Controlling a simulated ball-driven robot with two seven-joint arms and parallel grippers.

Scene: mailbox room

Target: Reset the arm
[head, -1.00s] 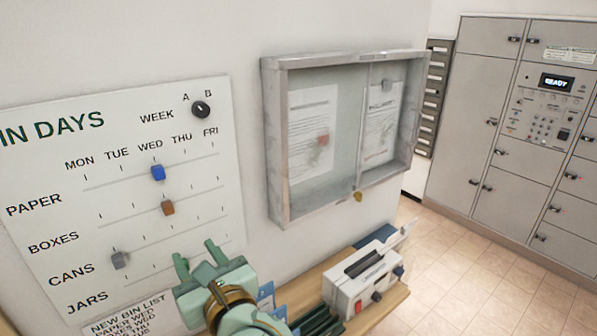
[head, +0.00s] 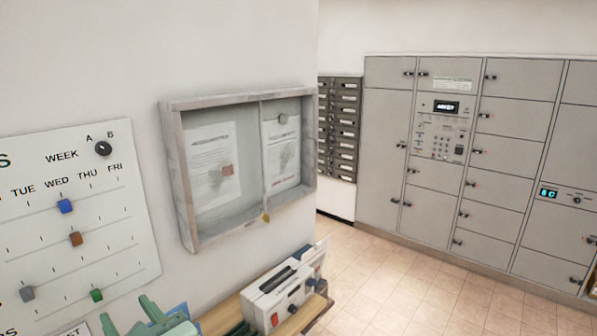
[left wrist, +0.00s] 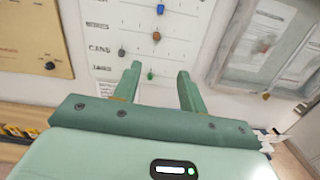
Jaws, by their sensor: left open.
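My left gripper (head: 128,318) shows only in part at the bottom left of the head view. In the left wrist view my left gripper (left wrist: 158,88) has its two green fingers apart with nothing between them. It is in front of the wall, below the bin-days board (head: 130,235). The board has a blue slider (head: 65,207), a brown slider (head: 76,240), a grey slider (head: 27,293) and a green slider (head: 96,295). The fingers look apart from the sliders. My right gripper does not show.
A framed notice case (head: 182,205) hangs right of the board. Below it a shelf (head: 300,318) carries a white machine (head: 275,300). Grey lockers (head: 390,140) and small mailboxes (head: 338,125) stand at the back. The tiled floor (head: 390,285) before them is clear.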

